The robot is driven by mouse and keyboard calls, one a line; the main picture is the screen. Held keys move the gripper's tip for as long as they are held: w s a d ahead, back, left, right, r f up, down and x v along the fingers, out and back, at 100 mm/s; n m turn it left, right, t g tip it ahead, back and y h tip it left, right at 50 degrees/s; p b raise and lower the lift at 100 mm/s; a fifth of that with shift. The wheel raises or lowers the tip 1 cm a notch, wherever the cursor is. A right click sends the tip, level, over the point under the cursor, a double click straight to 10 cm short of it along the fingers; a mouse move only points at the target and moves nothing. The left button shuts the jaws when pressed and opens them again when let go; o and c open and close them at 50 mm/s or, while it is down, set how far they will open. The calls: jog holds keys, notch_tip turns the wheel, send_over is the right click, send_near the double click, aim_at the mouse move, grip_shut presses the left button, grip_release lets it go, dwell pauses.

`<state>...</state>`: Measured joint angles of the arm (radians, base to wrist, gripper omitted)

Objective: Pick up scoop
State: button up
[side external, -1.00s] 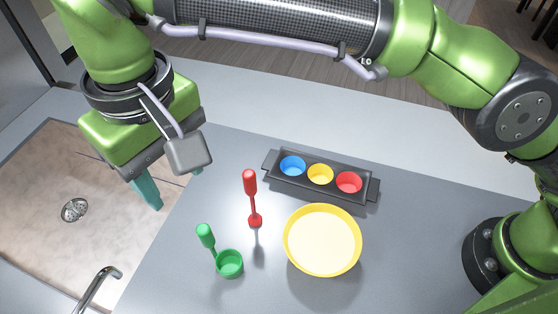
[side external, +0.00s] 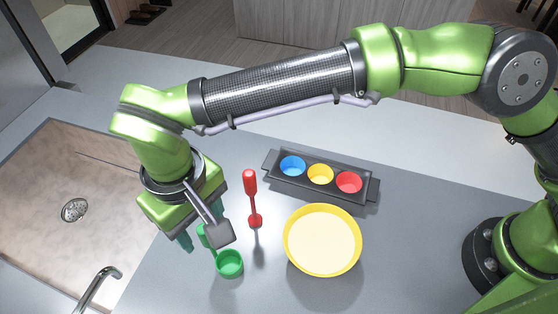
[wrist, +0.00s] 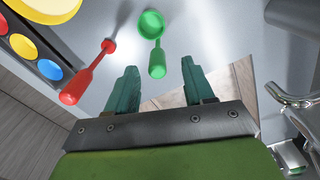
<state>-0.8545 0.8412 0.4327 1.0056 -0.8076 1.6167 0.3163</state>
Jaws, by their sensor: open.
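The green scoop (side external: 230,264) stands on the grey counter, with its round cup down and its handle tilted up. In the wrist view the scoop (wrist: 151,24) has its handle end in line with the gap between my fingertips. My gripper (side external: 195,240) is open and empty, close to the handle on its sink side, and partly hides the handle in the side view. The gripper (wrist: 159,66) shows both teal fingers apart in the wrist view. I cannot tell whether the handle end is inside the gap or just beyond it.
A red long-handled tool (side external: 253,200) stands upright just right of the scoop. A yellow bowl (side external: 290,258) is farther right. A black tray (side external: 373,191) holds blue, yellow and red cups behind. The sink (side external: 110,240) and tap (side external: 97,287) lie left.

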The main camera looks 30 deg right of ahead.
notch_tip(320, 180, down, 5)
jog(key=shift+w+d+r, duration=0.1)
jog(key=shift+d+r, duration=0.05)
jog(key=shift+r, duration=0.05)
grip_shut()
